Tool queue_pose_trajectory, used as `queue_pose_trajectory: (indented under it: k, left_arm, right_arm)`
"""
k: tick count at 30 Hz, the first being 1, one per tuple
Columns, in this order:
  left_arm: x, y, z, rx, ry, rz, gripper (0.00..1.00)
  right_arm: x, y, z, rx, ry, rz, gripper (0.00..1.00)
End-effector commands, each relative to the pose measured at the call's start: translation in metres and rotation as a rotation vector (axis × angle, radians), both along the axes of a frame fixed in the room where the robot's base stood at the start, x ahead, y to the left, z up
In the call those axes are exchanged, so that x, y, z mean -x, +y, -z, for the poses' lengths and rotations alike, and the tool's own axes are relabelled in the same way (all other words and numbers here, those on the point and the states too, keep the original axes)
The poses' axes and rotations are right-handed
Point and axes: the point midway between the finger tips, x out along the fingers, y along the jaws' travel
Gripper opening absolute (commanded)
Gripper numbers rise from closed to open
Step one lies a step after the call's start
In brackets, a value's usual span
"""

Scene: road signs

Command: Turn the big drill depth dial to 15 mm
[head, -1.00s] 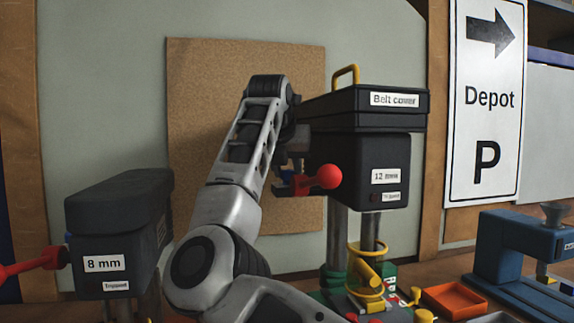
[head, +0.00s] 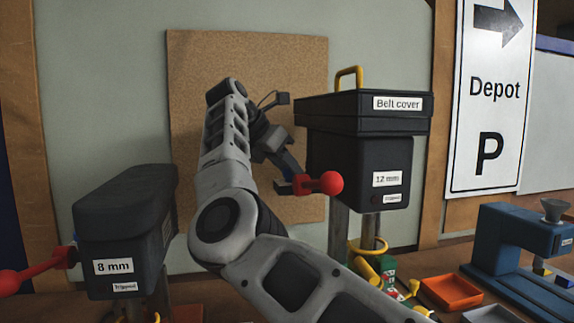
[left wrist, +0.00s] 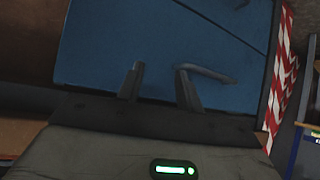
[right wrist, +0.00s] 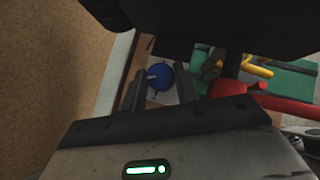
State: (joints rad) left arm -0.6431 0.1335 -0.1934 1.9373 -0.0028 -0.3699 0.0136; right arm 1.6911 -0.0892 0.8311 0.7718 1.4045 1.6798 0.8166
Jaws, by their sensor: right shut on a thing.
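The big drill (head: 355,165) is a dark machine labelled "12 mm" with a black belt cover (head: 330,112) on top. A red ball lever (head: 322,184) sticks out at its left side. My right gripper (head: 288,172) is at that left side, just behind the red ball. In the right wrist view a round blue dial (right wrist: 160,77) with a pale pointer mark lies between the fingertips of my right gripper (right wrist: 161,82), which is shut on it. Its scale numbers cannot be read. My left gripper (left wrist: 159,72) is open and empty, with a blue surface beyond it.
A smaller "8 mm" drill (head: 120,230) with a red lever (head: 35,270) stands at the left. A yellow handle (head: 349,76) tops the belt cover. An orange tray (head: 450,292) and a blue machine (head: 515,245) are at the right. A cork board (head: 245,60) hangs behind.

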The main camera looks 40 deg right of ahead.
Motion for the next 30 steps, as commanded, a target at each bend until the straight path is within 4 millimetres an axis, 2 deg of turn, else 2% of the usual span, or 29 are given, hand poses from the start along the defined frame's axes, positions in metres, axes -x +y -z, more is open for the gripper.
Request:
queue_pose_trajectory:
  k: [18,19,21,30]
  left_arm:
    - [0.0038,-0.0035,0.0014,0.004,0.010,0.005,0.36]
    - [0.0038,-0.0035,0.0014,0.004,0.010,0.005,0.36]
    - [0.0038,-0.0035,0.0013,0.004,0.010,0.005,0.36]
    - [0.0037,-0.0031,0.0011,0.004,0.009,0.004,0.36]
  right_arm:
    - [-0.0006,-0.0002,-0.0016,0.001,-0.004,0.047,0.08]
    - [-0.0006,-0.0002,-0.0016,0.001,-0.004,0.047,0.36]
    - [-0.0006,-0.0002,-0.0016,0.001,-0.004,0.047,0.52]
    - [-0.0001,0.0002,-0.0016,0.000,-0.002,0.047,0.52]
